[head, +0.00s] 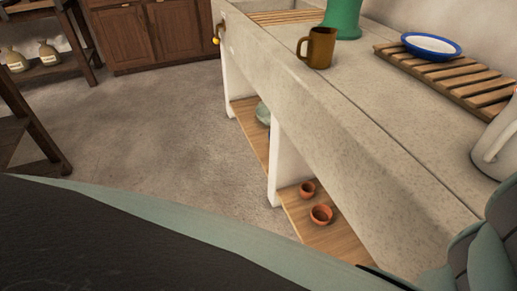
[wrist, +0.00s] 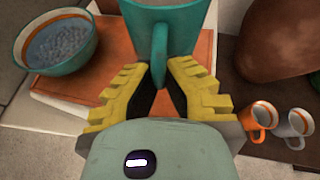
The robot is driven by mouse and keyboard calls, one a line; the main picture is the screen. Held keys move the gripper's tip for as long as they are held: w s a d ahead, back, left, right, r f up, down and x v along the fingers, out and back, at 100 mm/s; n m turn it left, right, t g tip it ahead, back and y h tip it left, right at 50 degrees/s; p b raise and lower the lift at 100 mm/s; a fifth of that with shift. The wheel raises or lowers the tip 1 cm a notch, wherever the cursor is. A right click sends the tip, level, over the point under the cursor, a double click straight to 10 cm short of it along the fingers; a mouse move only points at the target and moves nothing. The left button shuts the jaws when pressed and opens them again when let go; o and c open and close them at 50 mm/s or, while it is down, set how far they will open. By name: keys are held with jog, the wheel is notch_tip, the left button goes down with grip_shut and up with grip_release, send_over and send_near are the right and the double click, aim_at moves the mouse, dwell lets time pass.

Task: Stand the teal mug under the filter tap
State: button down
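The teal mug (wrist: 185,22) is at the top of the wrist view, its upper part cut off by the frame. Its handle (wrist: 158,50) points toward me. My gripper (wrist: 160,72) has its yellow fingers on either side of the handle, and the fingertips look closed against it. The mug is over an orange-brown board (wrist: 75,90); I cannot tell whether it touches the board. The head view shows neither my gripper nor the teal mug. I cannot make out the filter tap for certain in either view.
A teal bowl (wrist: 62,62) with an orange rim is left of the mug. Orange (wrist: 258,117) and grey (wrist: 295,124) cups and a brown rounded vessel (wrist: 285,35) are at right. The head view shows a stone counter (head: 375,150) with a brown mug (head: 320,48) and slatted rack (head: 470,85).

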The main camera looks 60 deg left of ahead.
jog(key=s+f+n+y+b, duration=0.3)
jog(key=s+b, duration=0.2)
jog(key=s, duration=0.2)
jog(key=shift+g, duration=0.4)
jog(key=w+a, duration=0.1)
jog(key=w, duration=0.4)
jog(key=w+a, duration=0.2)
jog(key=w, duration=0.4)
jog(key=w+a+p, duration=0.1)
jog(key=w, duration=0.5)
jog(key=shift+a, duration=0.3)
jog(key=shift+w, duration=0.1)
jog(key=shift+f+b, duration=0.35)
jog(key=shift+f, duration=1.45)
jog(key=shift+f, duration=0.15)
jog(key=c, duration=1.1)
grip_release()
jog(key=shift+c, duration=0.2)
